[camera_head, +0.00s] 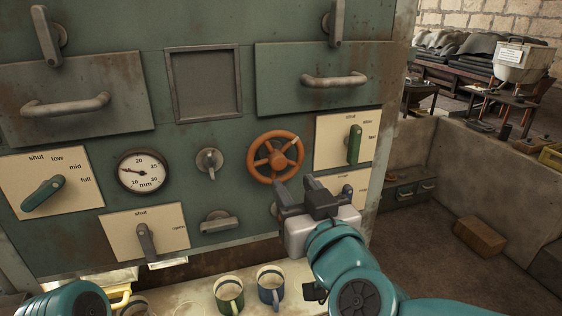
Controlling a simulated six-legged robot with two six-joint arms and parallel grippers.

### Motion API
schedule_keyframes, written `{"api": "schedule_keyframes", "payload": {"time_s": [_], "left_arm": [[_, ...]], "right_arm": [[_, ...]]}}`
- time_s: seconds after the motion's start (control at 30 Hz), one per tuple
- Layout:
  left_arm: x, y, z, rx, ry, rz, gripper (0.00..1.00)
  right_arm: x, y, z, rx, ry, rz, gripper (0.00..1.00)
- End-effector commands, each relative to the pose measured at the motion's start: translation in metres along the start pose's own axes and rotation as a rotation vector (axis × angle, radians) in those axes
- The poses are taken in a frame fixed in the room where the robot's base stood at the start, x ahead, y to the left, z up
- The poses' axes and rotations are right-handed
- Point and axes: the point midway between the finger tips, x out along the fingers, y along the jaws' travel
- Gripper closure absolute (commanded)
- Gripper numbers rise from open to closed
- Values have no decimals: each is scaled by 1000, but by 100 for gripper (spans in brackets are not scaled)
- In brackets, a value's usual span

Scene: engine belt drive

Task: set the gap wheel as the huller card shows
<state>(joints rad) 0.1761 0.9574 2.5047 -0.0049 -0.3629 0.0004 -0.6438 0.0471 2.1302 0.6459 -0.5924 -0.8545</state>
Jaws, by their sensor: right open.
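The orange hand wheel (276,157) is mounted on the green machine front, right of the middle. A round gauge (142,172) marked mm is to its left; its needle points left and slightly up. My right gripper (305,197) is open and empty, just below and right of the wheel, apart from it in the picture. It partly covers a cream plate (352,182) with a few words on it. No card clearly named for the huller can be read. A small white label (511,53) on a hopper at the back is too small to read. My left gripper is out of view.
Levers with green handles (43,193) (354,145), a shut/open lever (146,243), a small knob (209,161) and drawer handles (335,80) stick out around the wheel. Mugs (230,294) (271,284) stand on the ledge below. A brown box (480,237) lies on the floor at right.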

Motion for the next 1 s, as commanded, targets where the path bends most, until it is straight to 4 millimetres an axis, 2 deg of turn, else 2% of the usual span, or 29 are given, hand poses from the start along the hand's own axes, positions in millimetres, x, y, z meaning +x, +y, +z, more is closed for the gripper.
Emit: {"api": "schedule_keyframes", "payload": {"time_s": [0.03,0.2,0.4,0.6,0.87,1.0], "left_arm": [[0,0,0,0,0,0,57],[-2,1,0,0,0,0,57],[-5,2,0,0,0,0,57],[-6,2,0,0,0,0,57],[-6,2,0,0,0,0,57],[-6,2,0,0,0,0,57]], "right_arm": [[14,0,1,0,-3,1,56],[54,2,1,1,-3,2,56],[88,4,0,0,-2,2,56],[103,6,0,1,0,3,56],[104,6,0,0,0,2,56],[104,5,0,0,0,2,98]]}}
